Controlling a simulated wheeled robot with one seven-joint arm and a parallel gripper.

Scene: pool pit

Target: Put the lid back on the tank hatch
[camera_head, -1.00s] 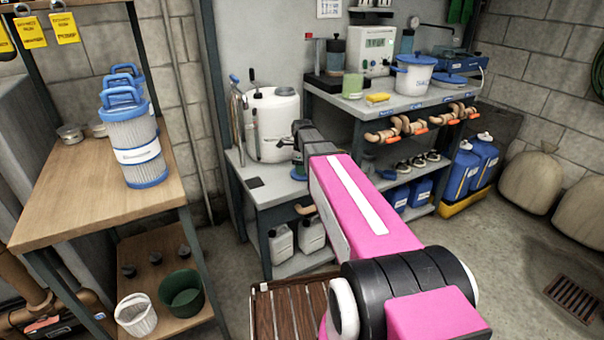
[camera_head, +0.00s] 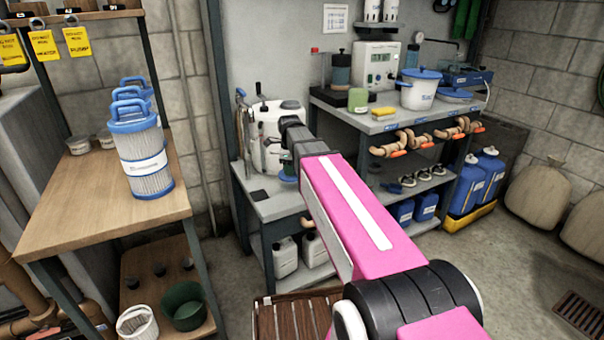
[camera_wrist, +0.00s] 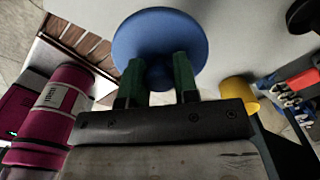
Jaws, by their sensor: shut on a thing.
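The tank is a white drum (camera_head: 271,140) on the low grey bench in the head view. A small black fitting shows on its top; the hatch opening cannot be made out. My gripper (camera_head: 288,166) is in front of the tank's right side, below its top. In the wrist view the green fingers of my gripper (camera_wrist: 158,80) are shut on the knob of the round blue lid (camera_wrist: 160,35). The lid's disc lies beyond the fingertips. In the head view the lid (camera_head: 288,179) shows only as a small blue edge, mostly hidden by the arm.
Hoses and tools hang left of the tank. The grey shelf unit (camera_head: 400,118) on the right holds a white pot (camera_head: 420,92) and pipe fittings. A wooden table (camera_head: 85,205) with blue-capped filter cartridges (camera_head: 142,158) stands left. A yellow object (camera_wrist: 240,88) is right of my gripper.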

